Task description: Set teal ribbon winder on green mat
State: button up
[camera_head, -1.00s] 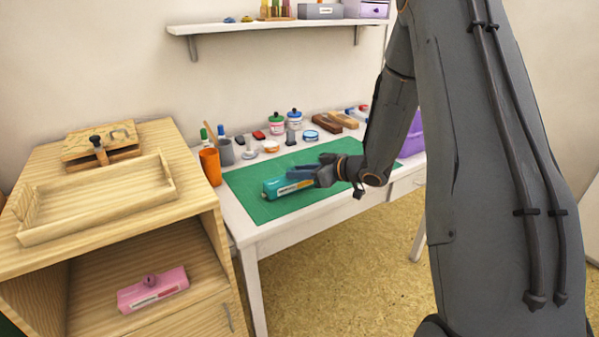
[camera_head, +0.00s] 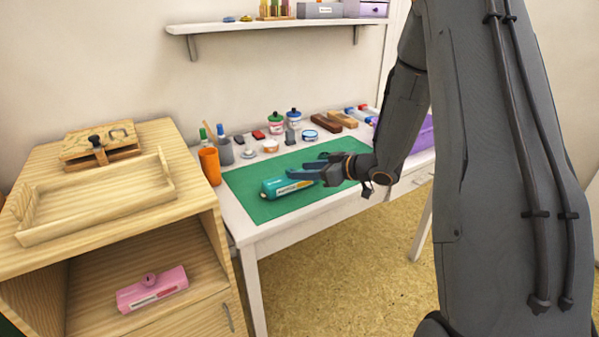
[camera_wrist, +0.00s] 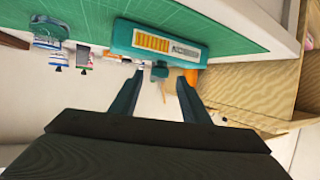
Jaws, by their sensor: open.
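The teal ribbon winder (camera_head: 285,187) lies on the green mat (camera_head: 245,181), near the mat's front left part. In the wrist view the winder (camera_wrist: 160,41) rests on the mat (camera_wrist: 215,18), its orange and grey label facing the camera. My gripper (camera_head: 303,172) is open and empty, just to the right of the winder in the head view. In the wrist view the fingers (camera_wrist: 155,88) are apart, with the winder beyond their tips and clear space between.
An orange cup (camera_head: 209,166) stands left of the mat. Several jars and stamps line the table's back. A wooden cabinet (camera_head: 190,235) on the left holds a tray (camera_head: 110,213) on top and a pink winder (camera_head: 152,289) inside. A wall shelf (camera_head: 265,23) hangs above.

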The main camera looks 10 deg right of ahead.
jog(key=s+d+r+m+g+h, duration=0.3)
jog(key=s+d+m+h, duration=0.3)
jog(key=s+d+h, duration=0.5)
jog(key=s+a+m+g+y, duration=0.1)
jog(key=s+a+g, duration=0.2)
jog(key=s, duration=0.8)
jog(key=s+a+m+g+y, duration=0.1)
jog(key=s+a+m+g, duration=0.1)
jog(key=s+a+g, duration=0.2)
jog(key=s+a, duration=0.3)
jog(key=s, duration=0.4)
jog(key=shift+s+a, duration=0.3)
jog(key=shift+a, duration=0.05)
jog(key=shift+s+a+r+n+p, duration=0.1)
jog(key=shift+a+r+n+p, duration=0.15)
jog(key=shift+a+p, duration=0.3)
jog(key=shift+a+r+n+p, duration=0.15)
jog(key=shift+a+r+p, duration=0.2)
jog(key=shift+a, duration=0.2)
